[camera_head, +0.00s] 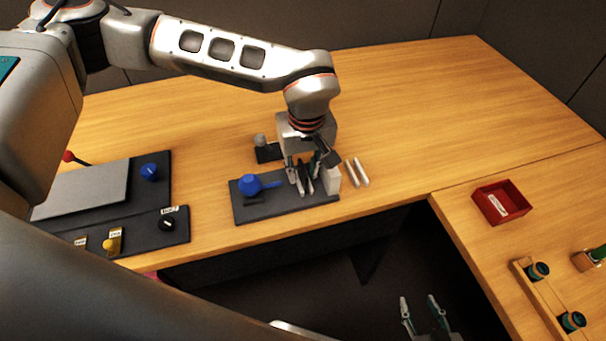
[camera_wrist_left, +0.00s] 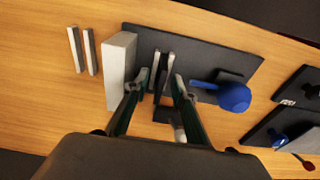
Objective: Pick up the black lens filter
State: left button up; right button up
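Two thin dark upright pieces (camera_wrist_left: 162,72) stand side by side on a dark panel (camera_head: 250,210). One may be the black lens filter, but I cannot tell which. My left gripper (camera_head: 303,178) is over the panel, pointing down. In the left wrist view its fingers (camera_wrist_left: 162,80) are apart, one on each side of the dark pieces, with small gaps. In the head view the fingers partly hide these pieces. My right gripper (camera_head: 426,308) is open and empty, low in front of the tables.
A white block (camera_head: 333,180) stands close beside the left gripper, with two pale bars (camera_head: 357,172) beyond it. A blue ball with a handle (camera_head: 251,185) is on the panel's left. A red tray (camera_head: 502,203) sits on the right table.

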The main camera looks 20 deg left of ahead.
pick_arm(q)
grip_shut()
jog(key=shift+r, duration=0.2)
